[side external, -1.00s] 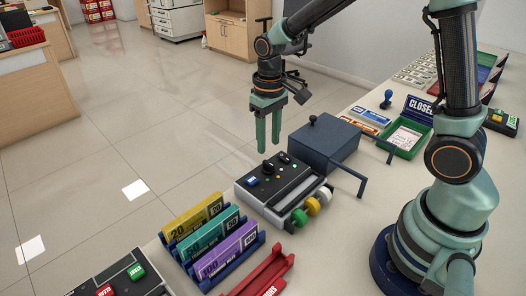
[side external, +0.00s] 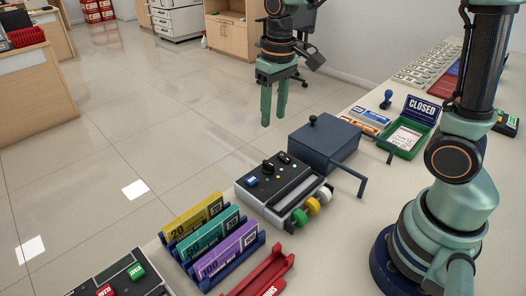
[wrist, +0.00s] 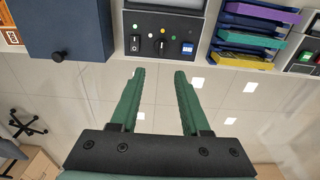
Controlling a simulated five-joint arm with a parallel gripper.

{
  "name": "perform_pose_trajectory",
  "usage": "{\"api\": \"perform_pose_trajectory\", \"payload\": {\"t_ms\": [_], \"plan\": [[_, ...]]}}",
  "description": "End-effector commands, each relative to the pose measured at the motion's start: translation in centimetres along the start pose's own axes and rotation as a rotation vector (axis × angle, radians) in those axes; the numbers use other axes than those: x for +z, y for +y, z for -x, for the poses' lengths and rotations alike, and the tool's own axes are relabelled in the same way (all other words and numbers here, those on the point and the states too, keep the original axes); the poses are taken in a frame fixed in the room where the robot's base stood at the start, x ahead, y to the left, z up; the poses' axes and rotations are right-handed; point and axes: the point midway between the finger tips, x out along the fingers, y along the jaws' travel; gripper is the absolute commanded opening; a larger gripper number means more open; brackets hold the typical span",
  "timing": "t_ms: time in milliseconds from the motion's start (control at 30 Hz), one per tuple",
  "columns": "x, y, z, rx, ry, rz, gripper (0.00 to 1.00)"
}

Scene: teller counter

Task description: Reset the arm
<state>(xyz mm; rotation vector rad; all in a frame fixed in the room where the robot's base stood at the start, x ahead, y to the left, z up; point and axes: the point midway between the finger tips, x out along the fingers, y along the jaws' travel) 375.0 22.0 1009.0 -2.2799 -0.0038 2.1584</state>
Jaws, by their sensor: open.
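My gripper (side external: 273,122) hangs in the air above the far edge of the counter, with its green fingers pointing down. It is open and empty, and the floor shows between the fingers. In the wrist view, the two fingers of my gripper (wrist: 159,72) are apart with nothing between them. The gripper is above and beyond a control box (side external: 285,185) with knobs and coloured rollers, touching nothing. The control box also shows at the top of the wrist view (wrist: 150,22).
A dark blue box (side external: 322,150) with a lever stands right of the control box. A rack of yellow, teal and purple note bundles (side external: 212,240) stands to its left. A red tray (side external: 265,272), a green tray (side external: 413,139) and a CLOSED sign (side external: 421,109) are also on the counter.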

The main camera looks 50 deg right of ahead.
Motion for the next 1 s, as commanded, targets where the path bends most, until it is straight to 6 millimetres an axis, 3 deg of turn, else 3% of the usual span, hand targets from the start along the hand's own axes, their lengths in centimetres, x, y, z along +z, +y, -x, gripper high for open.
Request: {"api": "perform_pose_trajectory", "payload": {"t_ms": [200, 400, 700, 1000], "plan": [[3.0, 0.9, 3.5, -0.005, 0.154, -0.002, 0.46], [5.9, 1.6, 5.2, -0.003, 0.292, -0.001, 0.46], [8.4, 2.1, 5.7, 0.002, 0.424, 0.000, 0.46], [8.7, 2.2, 5.6, 0.003, 0.437, 0.000, 0.46]]}}
